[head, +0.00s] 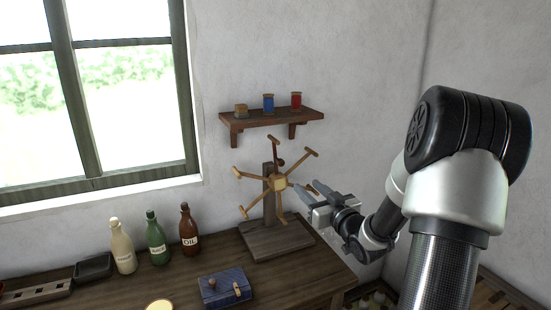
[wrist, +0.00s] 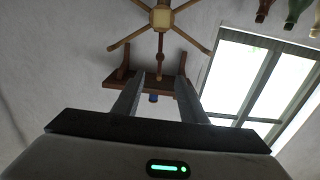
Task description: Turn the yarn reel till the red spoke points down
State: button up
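The yarn reel (head: 279,183) stands on a wooden post and base at the back right of the table. One darker, reddish-brown spoke (wrist: 160,45) points up in the head view, slightly left, and carries a dark red knob (head: 281,161). The wrist view is upside down, so this spoke points down there. My gripper (head: 303,186) is at the right side of the reel, near a tan spoke. Its fingers are apart with nothing visibly held; whether they touch a spoke is unclear.
A wall shelf (head: 270,117) with a small block, a blue jar and a red jar hangs above the reel. Three bottles (head: 156,238) and a blue box (head: 224,289) stand on the table to the left. A window is at the left.

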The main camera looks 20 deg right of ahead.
aim_at(282, 164)
jog(key=w, duration=0.5)
jog(key=w+p, duration=0.1)
jog(key=w, duration=0.5)
jog(key=w+p, duration=0.1)
jog(key=w, duration=0.5)
jog(key=shift+w+a, duration=0.1)
jog(key=shift+a, duration=0.2)
jog(key=shift+c, duration=0.3)
grip_shut()
